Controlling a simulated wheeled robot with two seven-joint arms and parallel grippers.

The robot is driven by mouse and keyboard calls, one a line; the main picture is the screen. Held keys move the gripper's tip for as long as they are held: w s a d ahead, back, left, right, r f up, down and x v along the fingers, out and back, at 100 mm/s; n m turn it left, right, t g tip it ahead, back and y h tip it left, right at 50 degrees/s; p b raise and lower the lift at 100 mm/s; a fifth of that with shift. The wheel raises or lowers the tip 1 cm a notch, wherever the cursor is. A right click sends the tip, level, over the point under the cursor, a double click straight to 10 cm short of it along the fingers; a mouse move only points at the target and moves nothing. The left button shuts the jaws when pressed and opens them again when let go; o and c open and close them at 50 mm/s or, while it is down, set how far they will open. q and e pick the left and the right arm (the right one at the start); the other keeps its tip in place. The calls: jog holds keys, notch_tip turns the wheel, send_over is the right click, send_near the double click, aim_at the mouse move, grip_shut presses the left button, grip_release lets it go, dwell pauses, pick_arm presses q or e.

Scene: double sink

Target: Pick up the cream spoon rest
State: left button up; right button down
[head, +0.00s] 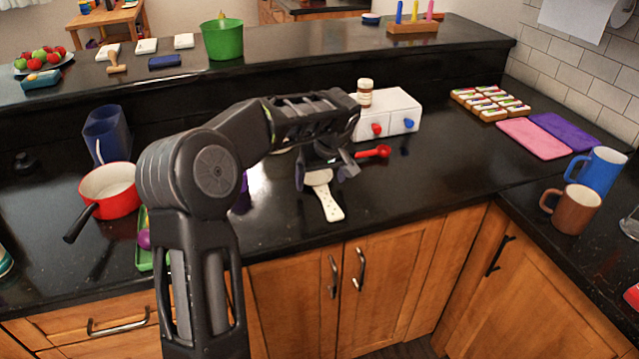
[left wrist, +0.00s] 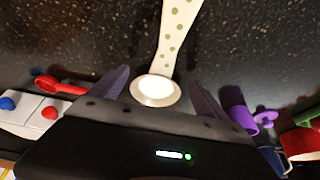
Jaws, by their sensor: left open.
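The cream spoon rest (head: 330,205) lies on the black counter near its front edge. In the left wrist view its dotted handle (left wrist: 176,32) points up the picture, and its round end lies nearest my gripper. My left gripper (head: 326,174) is open above that round end, which shows between the two spread fingers (left wrist: 160,84) in the left wrist view. No finger visibly grips it. Part of the round end is hidden by my gripper in the head view. My right gripper is not in view.
A red spoon (head: 375,152) lies right of my gripper, before a white drawer box (head: 392,115). A purple cup (left wrist: 236,106) and a red pot (head: 110,190) are on the other side. Pink and purple mats (head: 535,138) lie far right. Counter right of the spoon rest is clear.

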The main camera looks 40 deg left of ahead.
pick_arm(q)
jog(key=shift+w+a+f, duration=0.15)
jog(key=shift+a+f, duration=0.05)
jog(key=shift+f, duration=0.45)
jog(key=shift+c, duration=0.3)
grip_shut()
dwell(0.6)
jog(key=shift+r, duration=0.1)
